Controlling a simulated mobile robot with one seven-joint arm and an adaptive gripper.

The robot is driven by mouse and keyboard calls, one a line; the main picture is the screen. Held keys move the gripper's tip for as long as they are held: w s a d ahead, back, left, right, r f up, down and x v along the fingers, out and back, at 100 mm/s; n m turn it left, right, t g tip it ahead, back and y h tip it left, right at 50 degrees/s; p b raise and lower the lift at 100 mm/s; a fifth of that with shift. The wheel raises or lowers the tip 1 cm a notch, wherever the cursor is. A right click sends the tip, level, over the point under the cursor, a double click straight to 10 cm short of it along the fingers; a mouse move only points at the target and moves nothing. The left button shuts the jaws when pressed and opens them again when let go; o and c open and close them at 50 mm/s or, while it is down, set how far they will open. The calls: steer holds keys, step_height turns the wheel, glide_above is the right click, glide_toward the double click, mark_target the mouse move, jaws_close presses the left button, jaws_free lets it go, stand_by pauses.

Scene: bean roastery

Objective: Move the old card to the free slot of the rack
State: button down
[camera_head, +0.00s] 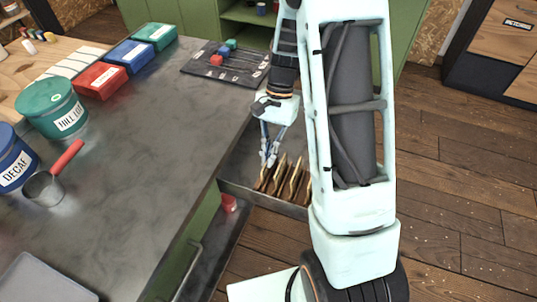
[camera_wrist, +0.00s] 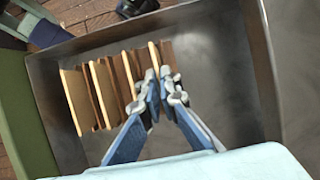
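Several upright tan and brown cards (camera_wrist: 77,100) stand in a row in an open grey drawer (camera_wrist: 262,60), and they also show in the head view (camera_head: 290,180). I cannot tell which card is the old one. My gripper (camera_wrist: 159,82) points down into the drawer at the end card of the row (camera_wrist: 155,58). Its fingertips are close together around that card's near edge, and I cannot tell if they touch it. In the head view my gripper (camera_head: 269,160) is above the left end of the row. No free slot can be made out.
The grey counter (camera_head: 150,150) left of the drawer bears a HILL LOT tin (camera_head: 52,110), a DECAF tin (camera_head: 14,160), a red-handled scoop (camera_head: 45,188) and red, blue and green boxes (camera_head: 100,80). A dark board (camera_head: 215,62) with coloured pieces lies behind. The drawer's right part is bare.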

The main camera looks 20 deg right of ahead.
steer(key=c, duration=2.6)
jaws_free()
steer(key=shift+f, duration=0.1)
steer(key=shift+c, duration=0.2)
steer(key=o, duration=0.6)
steer(key=shift+c, duration=0.2)
steer(key=v, duration=1.2)
steer(key=shift+s, duration=0.1)
